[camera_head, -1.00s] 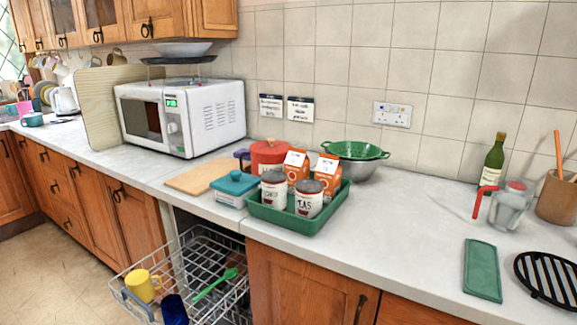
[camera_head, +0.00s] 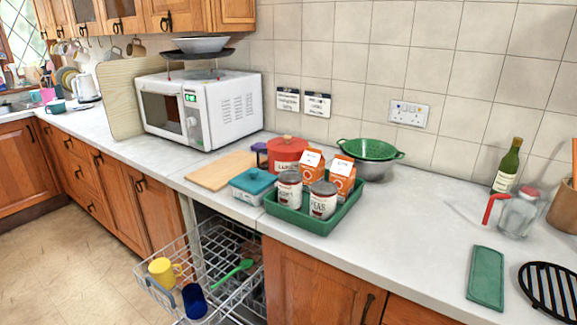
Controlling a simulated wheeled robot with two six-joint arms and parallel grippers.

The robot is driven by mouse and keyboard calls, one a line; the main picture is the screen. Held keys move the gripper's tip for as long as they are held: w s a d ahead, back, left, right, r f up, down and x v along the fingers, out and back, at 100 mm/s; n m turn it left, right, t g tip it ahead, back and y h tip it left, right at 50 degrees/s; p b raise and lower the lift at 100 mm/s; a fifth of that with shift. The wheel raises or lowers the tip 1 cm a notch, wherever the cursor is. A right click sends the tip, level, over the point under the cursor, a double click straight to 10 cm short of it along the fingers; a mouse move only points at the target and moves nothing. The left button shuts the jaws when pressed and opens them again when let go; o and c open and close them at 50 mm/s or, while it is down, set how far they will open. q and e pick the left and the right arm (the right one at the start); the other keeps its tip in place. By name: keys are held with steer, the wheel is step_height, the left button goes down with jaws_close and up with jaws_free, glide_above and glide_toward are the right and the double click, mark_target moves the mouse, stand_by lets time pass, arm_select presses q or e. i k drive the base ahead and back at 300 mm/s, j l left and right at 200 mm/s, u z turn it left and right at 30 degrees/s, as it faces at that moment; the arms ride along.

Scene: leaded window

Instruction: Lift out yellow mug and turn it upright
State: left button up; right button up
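The yellow mug (camera_head: 163,271) sits in the pulled-out wire dishwasher rack (camera_head: 215,258) at the lower left. Its handle points to the right. Whether it is upside down is hard to tell at this size. A dark blue cup (camera_head: 194,300) is close in front of it, and a green utensil (camera_head: 233,272) lies to its right in the rack. Neither of my grippers shows in the head view.
The worktop (camera_head: 410,240) runs above the rack. A green tray (camera_head: 312,222) with cans and cartons stands near its front edge, beside a teal lidded dish (camera_head: 252,186) and a wooden board (camera_head: 222,170). Open floor (camera_head: 70,270) lies left of the rack.

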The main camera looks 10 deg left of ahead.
mark_target(160, 269)
steer(key=k+u, duration=0.15)
steer(key=u, duration=1.1)
